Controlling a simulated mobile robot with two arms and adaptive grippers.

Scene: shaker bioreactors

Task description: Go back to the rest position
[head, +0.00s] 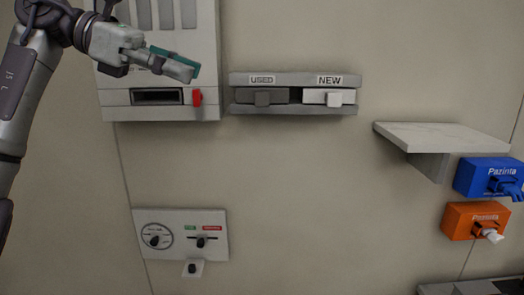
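My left gripper (178,66) reaches in from the upper left, in front of the white wall panel (161,98). It points to the right and a little down. A flat teal piece (186,57) shows along the far side of its fingers. I cannot tell whether the piece is held or is part of the gripper, nor whether the fingers are open or shut. My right gripper is not in view.
The panel has a dark slot (157,97) and red handle (197,97). To the right are USED and NEW drawers (262,97) (328,97), a wall shelf (445,136), and blue and orange Pazinta boxes (468,178) (460,217). A knob panel (178,224) sits lower left. The middle wall is bare.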

